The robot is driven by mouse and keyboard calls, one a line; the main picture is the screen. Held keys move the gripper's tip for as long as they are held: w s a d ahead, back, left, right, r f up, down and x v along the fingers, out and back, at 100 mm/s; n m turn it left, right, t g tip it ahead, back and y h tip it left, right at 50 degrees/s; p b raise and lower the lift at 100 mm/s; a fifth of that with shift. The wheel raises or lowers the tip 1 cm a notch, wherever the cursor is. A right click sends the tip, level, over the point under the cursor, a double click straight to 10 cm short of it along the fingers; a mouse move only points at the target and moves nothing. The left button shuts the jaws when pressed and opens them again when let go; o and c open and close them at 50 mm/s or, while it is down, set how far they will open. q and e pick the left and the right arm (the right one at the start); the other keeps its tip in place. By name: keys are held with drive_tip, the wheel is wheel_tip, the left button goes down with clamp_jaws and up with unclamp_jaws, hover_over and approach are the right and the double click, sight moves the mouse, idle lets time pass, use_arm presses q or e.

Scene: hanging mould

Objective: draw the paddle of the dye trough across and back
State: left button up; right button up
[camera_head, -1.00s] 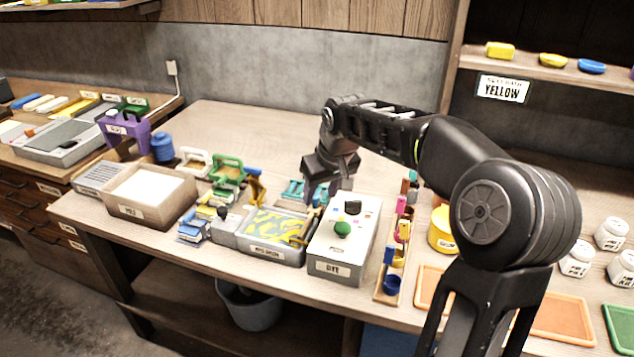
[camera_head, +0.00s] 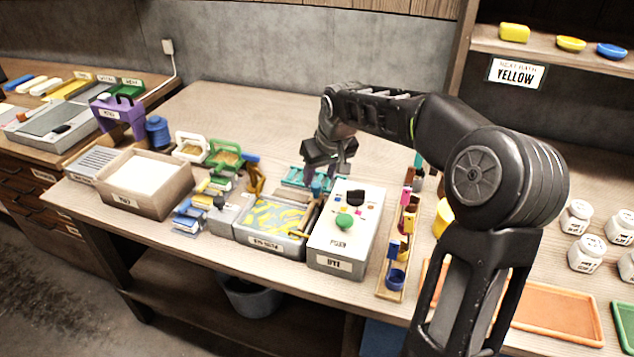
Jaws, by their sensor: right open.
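The dye trough (camera_head: 249,240) is a grey tray on the bench with a yellow and blue streaked bath. My left gripper is out of view.
The grey box (camera_head: 337,262) with a green knob and a black knob stands right of the trough. A narrow wooden rack (camera_head: 388,290) of coloured pieces is farther right. A wooden bin (camera_head: 150,205) with white filling stands left. The bench behind is clear.

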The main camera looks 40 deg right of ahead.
sight(316, 185)
drive_tip(key=shift+x, duration=2.25)
drive_tip(key=shift+c, duration=0.4)
clamp_jaws()
